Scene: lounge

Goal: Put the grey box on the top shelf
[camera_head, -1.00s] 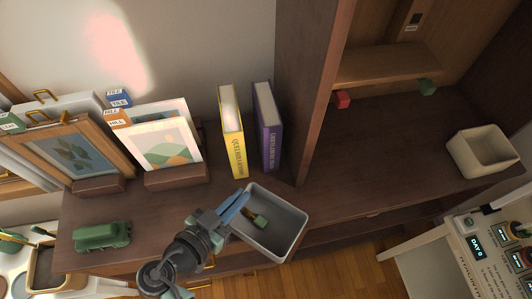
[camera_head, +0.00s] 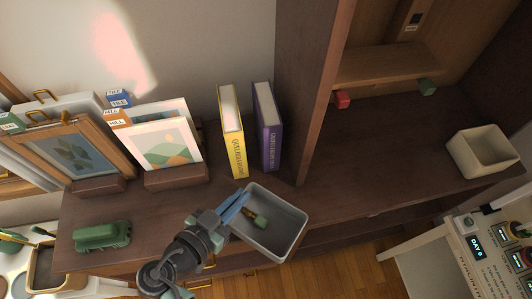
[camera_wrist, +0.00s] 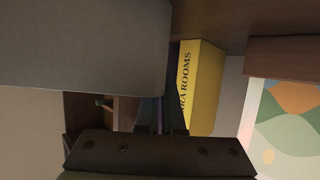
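The grey box (camera_head: 273,220) is an open-topped bin at the front edge of the cabinet, in the lower middle of the head view. In the wrist view a broad grey surface, the box (camera_wrist: 80,45), fills the upper left and hides part of the fingers. The top shelf cannot be made out for certain; a wooden shelf (camera_head: 385,68) shows in the cabinet's right bay.
A yellow book (camera_head: 231,130) and a purple book (camera_head: 268,125) stand behind the box, left of a tall upright panel (camera_head: 308,90). Framed pictures (camera_head: 160,145) and a green toy vehicle (camera_head: 102,236) are left. A beige bin (camera_head: 482,152) stands right. The lower bay is mostly clear.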

